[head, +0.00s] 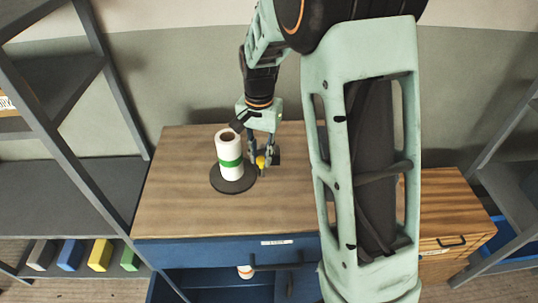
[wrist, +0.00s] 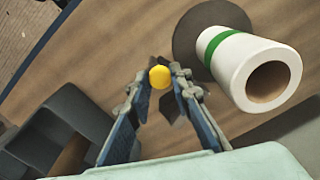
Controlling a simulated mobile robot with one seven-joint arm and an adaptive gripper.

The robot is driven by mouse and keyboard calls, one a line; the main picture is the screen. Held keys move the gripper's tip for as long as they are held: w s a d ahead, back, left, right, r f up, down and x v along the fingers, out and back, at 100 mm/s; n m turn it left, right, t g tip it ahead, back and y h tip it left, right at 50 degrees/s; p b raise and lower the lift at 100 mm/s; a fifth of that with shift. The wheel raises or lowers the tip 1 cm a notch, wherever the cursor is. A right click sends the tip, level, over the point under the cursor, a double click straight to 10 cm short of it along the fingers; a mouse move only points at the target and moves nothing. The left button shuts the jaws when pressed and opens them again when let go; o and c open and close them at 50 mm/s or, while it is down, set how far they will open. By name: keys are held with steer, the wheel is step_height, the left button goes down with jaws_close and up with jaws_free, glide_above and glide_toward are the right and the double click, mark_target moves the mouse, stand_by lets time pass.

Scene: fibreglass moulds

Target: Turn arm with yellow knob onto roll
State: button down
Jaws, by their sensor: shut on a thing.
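A white roll with a green band (head: 229,152) stands upright on a dark round base (head: 224,188) on the wooden top. It also shows in the wrist view (wrist: 232,55), with its hollow end facing the camera. A yellow knob (head: 260,161) is just right of the roll in the head view. In the wrist view the knob (wrist: 160,76) sits between the tips of my gripper (wrist: 161,84), which is shut on it. My gripper (head: 262,158) points down beside the roll, apart from it. The arm that bears the knob cannot be clearly made out.
The wooden top (head: 180,160) is clear left of the roll. Below its front edge is a blue drawer front (head: 200,251). Grey shelving (head: 65,180) stands at left, with coloured blocks (head: 100,255) low down. My arm hides part of the right side.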

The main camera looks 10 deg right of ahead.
steer(key=shift+w+a+m, duration=0.4)
steer(key=shift+a+m, duration=0.15)
steer(key=shift+m, duration=0.15)
steer(key=c, duration=1.7)
jaws_free()
steer(key=shift+c, duration=0.2)
step_height(320, 180, up, 12)
